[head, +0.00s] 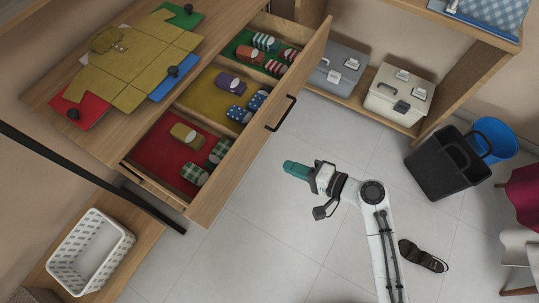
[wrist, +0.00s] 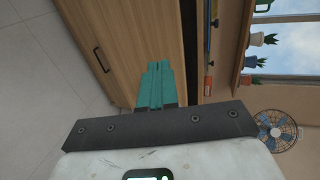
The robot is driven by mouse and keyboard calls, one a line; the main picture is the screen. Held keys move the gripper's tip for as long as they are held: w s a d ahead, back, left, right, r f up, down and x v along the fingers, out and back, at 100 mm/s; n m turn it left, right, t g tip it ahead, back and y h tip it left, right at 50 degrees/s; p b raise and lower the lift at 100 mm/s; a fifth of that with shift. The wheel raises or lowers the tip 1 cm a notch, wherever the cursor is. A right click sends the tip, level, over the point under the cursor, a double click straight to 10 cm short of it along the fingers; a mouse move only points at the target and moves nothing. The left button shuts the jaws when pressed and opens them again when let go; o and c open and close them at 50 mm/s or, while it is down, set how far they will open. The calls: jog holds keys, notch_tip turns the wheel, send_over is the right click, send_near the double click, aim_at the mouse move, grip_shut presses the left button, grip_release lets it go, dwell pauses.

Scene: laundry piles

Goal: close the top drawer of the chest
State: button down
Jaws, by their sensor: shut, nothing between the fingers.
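The top drawer (head: 262,131) of the wooden chest (head: 133,130) is pulled out far. Its inside shows a red, a yellow and a green section, each with small folded or rolled items. The dark drawer handle (head: 281,113) is on the front panel. My gripper (head: 288,168) is shut and empty, with teal fingers, in front of the drawer's outer face and apart from it in the head view. In the wrist view, the teal fingers (wrist: 155,88) point at a wooden panel (wrist: 140,35), with a dark handle (wrist: 101,60) to their left. I cannot tell the exact gap.
A yellow shirt (head: 130,63) lies on the chest top with coloured pads around it. A white basket (head: 90,252) stands at lower left. Boxes (head: 400,92) sit on a low shelf. A black bin (head: 445,165) and a shoe (head: 422,256) are at right. Floor below the drawer is clear.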

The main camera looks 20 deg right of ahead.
aim_at(242, 147)
jog(key=x, duration=0.9)
jog(key=r+p+x, duration=0.1)
jog(key=x, duration=0.3)
jog(key=shift+w+a+f, duration=0.1)
jog(key=shift+w+a, duration=0.1)
jog(key=shift+a, duration=0.1)
jog(key=w+a+b, duration=1)
jog(key=w+a, duration=1)
jog(key=w, duration=0.1)
jog(key=shift+a, duration=0.4)
jog(key=shift+r, duration=0.35)
